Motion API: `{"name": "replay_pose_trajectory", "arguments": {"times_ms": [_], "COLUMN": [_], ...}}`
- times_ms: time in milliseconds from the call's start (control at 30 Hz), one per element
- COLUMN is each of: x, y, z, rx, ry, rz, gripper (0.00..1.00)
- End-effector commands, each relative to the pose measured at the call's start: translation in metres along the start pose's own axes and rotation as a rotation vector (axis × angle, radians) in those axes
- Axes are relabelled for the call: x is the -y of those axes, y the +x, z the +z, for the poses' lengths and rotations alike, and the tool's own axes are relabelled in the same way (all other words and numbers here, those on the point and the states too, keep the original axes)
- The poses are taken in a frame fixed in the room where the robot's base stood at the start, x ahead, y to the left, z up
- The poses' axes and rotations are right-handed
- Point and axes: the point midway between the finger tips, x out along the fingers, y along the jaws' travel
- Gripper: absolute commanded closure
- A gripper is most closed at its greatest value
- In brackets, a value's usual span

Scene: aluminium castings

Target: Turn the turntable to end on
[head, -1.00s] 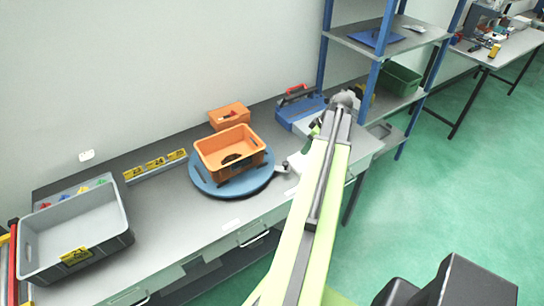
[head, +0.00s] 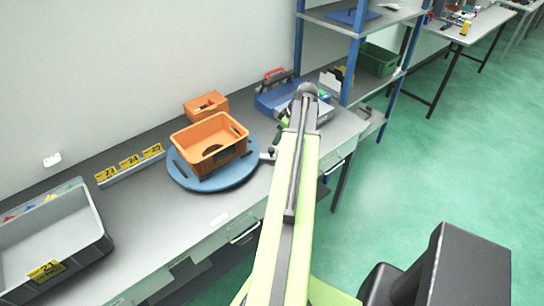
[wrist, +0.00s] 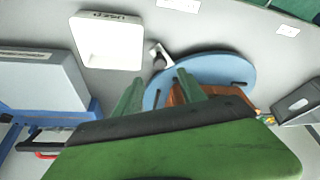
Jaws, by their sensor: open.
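The turntable (head: 225,182) is a blue round disc on the grey bench, with an orange bin (head: 210,141) on top. A small grey lever (head: 268,155) sticks out at its right edge. In the wrist view the disc (wrist: 235,68) lies beyond the fingers, with the lever (wrist: 163,55) at its left edge. My gripper (wrist: 158,80) is open and empty, its two green fingers apart. The right finger overlaps the disc and bin in the picture; contact cannot be told. In the head view my arm hides most of the gripper.
A smaller orange box (head: 206,103) stands behind the turntable. A blue toolbox (head: 275,97) is behind it to the right. A grey crate (head: 98,250) and a row of yellow number labels (head: 130,162) are left. Blue-posted shelving (head: 355,60) stands right. Bench front is mostly clear.

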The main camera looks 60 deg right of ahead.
Motion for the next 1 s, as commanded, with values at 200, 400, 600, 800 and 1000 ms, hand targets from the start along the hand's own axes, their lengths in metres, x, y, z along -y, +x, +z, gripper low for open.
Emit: {"name": "replay_pose_trajectory", "arguments": {"times_ms": [200, 400, 600, 800, 1000], "x": [0.000, 0.001, 0.001, 0.001, 0.001], "y": [0.059, 0.088, 0.088, 0.088, 0.088], "z": [0.003, 0.001, -0.002, -0.002, -0.002], "rx": [0.000, 0.000, 0.000, 0.000, 0.000], "ry": [-0.003, -0.003, -0.003, -0.003, -0.003], "rz": [-0.001, 0.000, 0.000, -0.001, -0.001], "gripper": [0.52, 0.52, 0.52, 0.64, 0.90]}}
